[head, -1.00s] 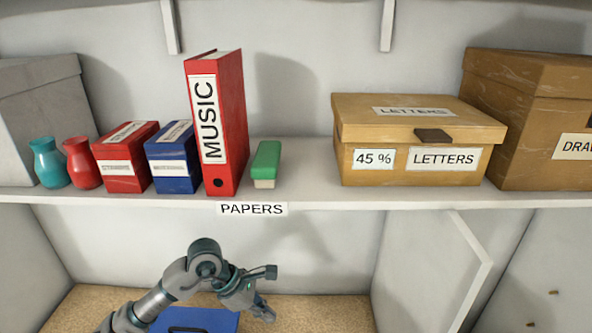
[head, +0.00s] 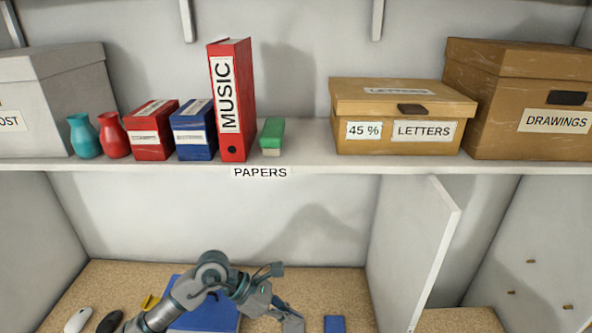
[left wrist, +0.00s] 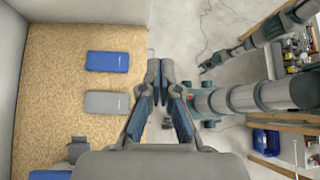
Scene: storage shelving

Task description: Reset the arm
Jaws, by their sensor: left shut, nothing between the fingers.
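My left gripper (head: 285,318) hangs low in the head view, over the cork-coloured lower surface (head: 318,285). In the left wrist view its fingers (left wrist: 160,68) are together with nothing between them. The arm comes in from the bottom left, in front of a blue object (head: 215,318) that it partly hides. In the left wrist view another jointed arm (left wrist: 250,42) reaches in from the upper right. Its far end is too small to tell whether a gripper there is open or shut.
The shelf (head: 310,161) above holds a red MUSIC binder (head: 231,100), a LETTERS box (head: 400,115) and a DRAWINGS box (head: 520,100). A white divider panel (head: 420,240) stands to the right. Blue (left wrist: 108,62) and grey (left wrist: 107,103) flat items lie on the cork surface.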

